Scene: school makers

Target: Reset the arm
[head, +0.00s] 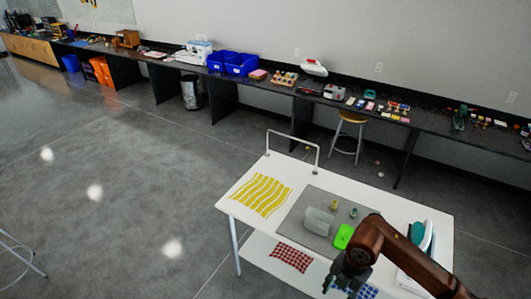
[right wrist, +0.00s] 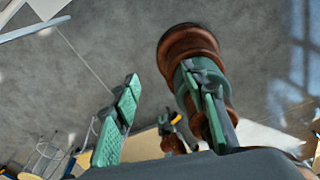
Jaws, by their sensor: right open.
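My right arm (head: 385,243) comes in from the right over the front of a white cart, bent downward. My right gripper (head: 348,278) hangs at the cart's front edge, above the lower shelf. In the right wrist view its two green-padded fingers (right wrist: 160,105) are spread apart with nothing between them. A brown, rounded arm part (right wrist: 190,45) shows behind the right finger in that view. My left gripper is not in the head view.
The white cart top (head: 240,200) carries a yellow striped cloth (head: 262,194), a grey mat (head: 290,222) with a translucent block (head: 318,221), a bright green item (head: 343,236) and small bottles, and an iron (head: 428,240). A red checked cloth (head: 291,257) lies below.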

